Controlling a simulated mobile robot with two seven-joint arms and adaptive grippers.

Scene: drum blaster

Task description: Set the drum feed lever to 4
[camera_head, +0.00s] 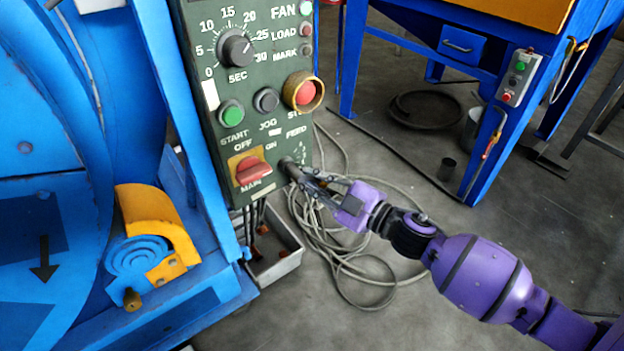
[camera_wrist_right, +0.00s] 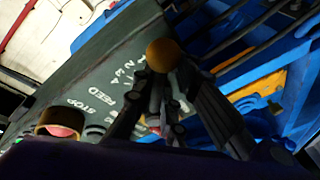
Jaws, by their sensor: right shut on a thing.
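The green control panel (camera_head: 262,125) stands left of centre in the head view. Its FEED marking and small number scale (camera_head: 301,150) sit at the lower right, below the red stop button. My right gripper (camera_head: 292,168) reaches in from the right and is shut at the feed lever, which the fingers mostly cover in the head view. In the right wrist view a round brownish knob (camera_wrist_right: 163,55) shows between the dark fingers (camera_wrist_right: 165,95), with the FEED lettering and digits beside it. The lever's exact setting cannot be read. My left gripper is not in view.
The red MAIN switch (camera_head: 252,170) is close to the left of the gripper. The yellow-ringed stop button (camera_head: 304,92) is above it. A grey tray (camera_head: 275,262) and coiled cables (camera_head: 340,250) lie below.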

